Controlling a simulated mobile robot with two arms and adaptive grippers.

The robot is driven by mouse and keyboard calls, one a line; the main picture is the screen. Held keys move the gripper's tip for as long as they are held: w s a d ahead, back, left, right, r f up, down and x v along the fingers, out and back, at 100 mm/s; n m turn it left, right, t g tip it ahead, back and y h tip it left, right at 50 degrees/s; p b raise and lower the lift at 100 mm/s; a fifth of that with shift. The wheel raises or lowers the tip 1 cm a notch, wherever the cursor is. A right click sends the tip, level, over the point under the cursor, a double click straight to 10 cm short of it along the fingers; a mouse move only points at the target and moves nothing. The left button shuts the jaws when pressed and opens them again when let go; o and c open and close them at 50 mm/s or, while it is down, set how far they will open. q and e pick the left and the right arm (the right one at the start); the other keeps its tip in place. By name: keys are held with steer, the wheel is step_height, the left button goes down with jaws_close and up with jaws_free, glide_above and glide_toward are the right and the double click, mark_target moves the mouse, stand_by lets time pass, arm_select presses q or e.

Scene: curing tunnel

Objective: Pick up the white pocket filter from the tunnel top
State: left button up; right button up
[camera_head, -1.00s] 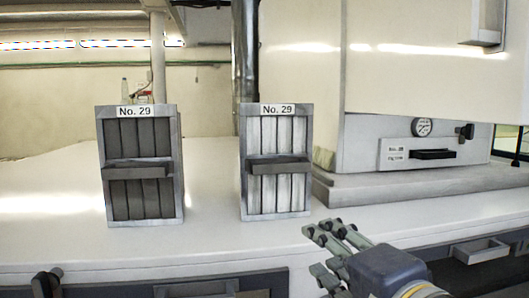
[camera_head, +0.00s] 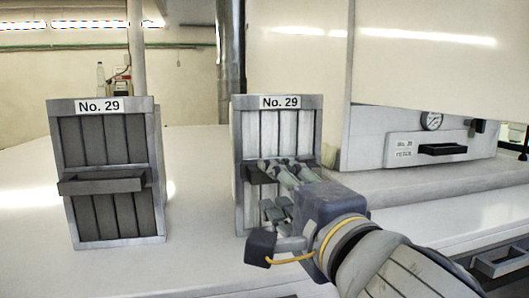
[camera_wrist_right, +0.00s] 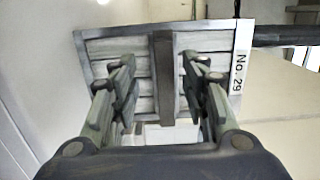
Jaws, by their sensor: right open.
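The white pocket filter (camera_head: 282,130), in a grey frame labelled "No. 29", stands upright on the white tunnel top (camera_head: 200,205). A dark grey handle bar crosses its front. A dark pocket filter (camera_head: 105,140) with the same label stands to its left. My right gripper (camera_head: 280,190) is open in front of the white filter and hides its lower right part. In the right wrist view the white filter (camera_wrist_right: 215,42) appears turned sideways, with its handle bar (camera_wrist_right: 163,75) between the open fingers. I cannot tell whether the fingers touch it. My left gripper is not in view.
A pale housing with a gauge (camera_head: 431,120) and a labelled panel with a black handle (camera_head: 441,149) stands at the right. A bottle (camera_head: 100,76) is behind the dark filter. The top between the two filters is clear.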

mark_target(268, 182)
steer(key=x, duration=0.1)
steer(key=p+x, duration=0.2)
steer(key=x, duration=0.1)
steer(key=shift+r, duration=0.35)
steer(key=shift+w+a+f, duration=0.1)
steer(key=shift+w+a, duration=0.05)
steer(key=shift+w, duration=0.15)
steer(key=shift+c, duration=1)
steer(key=shift+s, duration=0.1)
steer(key=c, duration=0.5)
jaws_close()
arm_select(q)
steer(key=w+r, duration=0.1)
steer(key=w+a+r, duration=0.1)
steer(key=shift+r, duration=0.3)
